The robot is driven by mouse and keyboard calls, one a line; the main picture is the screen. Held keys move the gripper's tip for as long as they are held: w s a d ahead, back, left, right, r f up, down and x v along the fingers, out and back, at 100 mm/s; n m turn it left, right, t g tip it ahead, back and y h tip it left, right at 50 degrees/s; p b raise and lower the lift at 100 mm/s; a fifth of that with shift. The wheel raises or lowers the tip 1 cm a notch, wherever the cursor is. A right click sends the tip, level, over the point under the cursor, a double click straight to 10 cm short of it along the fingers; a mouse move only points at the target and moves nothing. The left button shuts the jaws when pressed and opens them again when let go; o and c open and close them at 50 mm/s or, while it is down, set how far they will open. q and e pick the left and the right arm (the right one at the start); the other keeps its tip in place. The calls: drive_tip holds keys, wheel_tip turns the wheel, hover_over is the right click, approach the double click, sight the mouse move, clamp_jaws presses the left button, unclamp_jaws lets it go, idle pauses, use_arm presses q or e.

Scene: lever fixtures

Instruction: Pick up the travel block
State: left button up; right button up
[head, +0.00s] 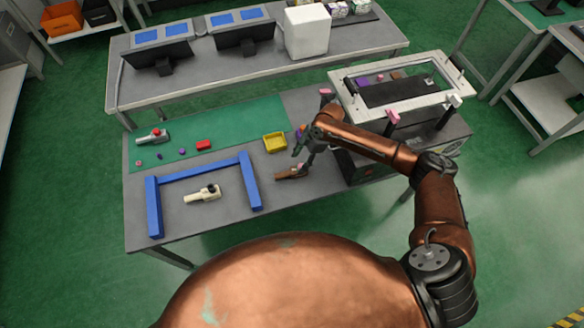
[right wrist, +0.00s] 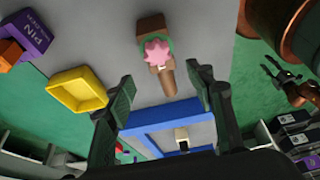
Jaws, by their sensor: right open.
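I cannot tell for certain which piece is the travel block. A red block (head: 204,145) lies on the green mat, and a purple block marked PIN (right wrist: 30,32) with an orange part lies beyond the yellow tray. My right gripper (head: 302,150) is open and empty, above a brown lever fixture (head: 290,173) with a pink star knob. In the right wrist view that fixture (right wrist: 157,60) shows ahead, between the two spread fingers (right wrist: 160,78).
A yellow tray (head: 275,142) stands near the right gripper. A blue frame (head: 205,168) surrounds a cream lever fixture (head: 203,193). A white fixture with a red knob (head: 152,136) is at the far left. A large framed machine (head: 400,95) stands at the right.

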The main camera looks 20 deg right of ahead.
sight(294, 170)
drive_tip(key=shift+x, duration=1.2)
drive_tip(key=b+x, duration=0.1)
drive_tip(key=x, duration=0.3)
drive_tip(key=shift+s+f, duration=0.1)
drive_tip(key=shift+f, duration=0.25)
drive_tip(key=c, duration=1)
use_arm(q)
drive_tip(key=shift+s+f, duration=0.45)
drive_tip(key=shift+s, duration=0.05)
use_arm(e)
clamp_jaws()
